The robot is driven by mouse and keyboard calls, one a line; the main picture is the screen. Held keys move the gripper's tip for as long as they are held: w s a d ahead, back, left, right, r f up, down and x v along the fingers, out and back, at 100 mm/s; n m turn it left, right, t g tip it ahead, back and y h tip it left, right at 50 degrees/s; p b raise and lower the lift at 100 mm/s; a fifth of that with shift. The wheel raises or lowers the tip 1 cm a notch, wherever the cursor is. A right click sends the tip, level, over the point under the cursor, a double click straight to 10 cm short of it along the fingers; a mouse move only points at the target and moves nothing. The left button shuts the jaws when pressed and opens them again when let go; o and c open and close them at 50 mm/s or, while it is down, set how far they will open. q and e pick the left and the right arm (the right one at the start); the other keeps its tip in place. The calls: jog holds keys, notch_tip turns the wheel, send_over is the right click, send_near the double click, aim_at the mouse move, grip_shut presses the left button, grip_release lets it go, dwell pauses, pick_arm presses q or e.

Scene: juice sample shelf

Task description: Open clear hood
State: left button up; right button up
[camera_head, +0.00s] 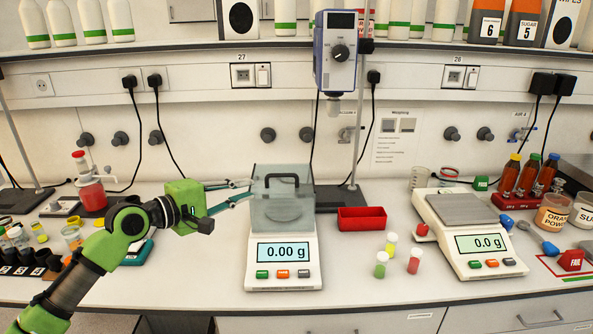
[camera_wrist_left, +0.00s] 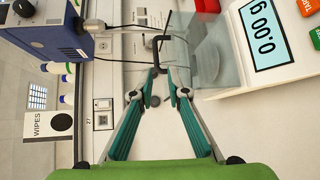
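The clear hood (camera_head: 283,213) sits on the left balance (camera_head: 284,252), over its weighing pan. Its black handle (camera_head: 282,177) stands up on top. In the left wrist view the handle (camera_wrist_left: 158,42) shows just beyond the fingertips, and the see-through hood (camera_wrist_left: 222,45) lies to the right of it. My left gripper (camera_head: 251,188) is at the hood's upper left side, pointing right toward the handle. Its two teal fingers are apart with nothing between them; it also shows in the left wrist view (camera_wrist_left: 168,78). My right gripper is not in view.
A red tray (camera_head: 361,218) stands right of the hood, with several small capped vials in front of it. A second balance (camera_head: 471,225) is further right. A blue overhead stirrer (camera_head: 336,50) stands behind the hood. Bottles and jars line both sides.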

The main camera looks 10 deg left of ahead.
aim_at(280, 176)
pick_arm(q)
jog(key=p+x, duration=0.1)
jog(key=x, duration=0.3)
jog(key=p+x, duration=0.1)
jog(key=x, duration=0.3)
jog(key=p+x, duration=0.1)
jog(key=x, duration=0.3)
jog(key=shift+w+a+r, duration=0.1)
jog(key=shift+w+r, duration=0.05)
jog(key=shift+r, duration=0.25)
jog(key=shift+w, duration=0.25)
jog(key=shift+w+d+f, duration=0.15)
jog(key=shift+w+d, duration=0.15)
jog(key=shift+w, duration=0.05)
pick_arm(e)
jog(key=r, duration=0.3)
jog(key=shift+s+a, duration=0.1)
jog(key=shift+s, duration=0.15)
pick_arm(q)
grip_shut()
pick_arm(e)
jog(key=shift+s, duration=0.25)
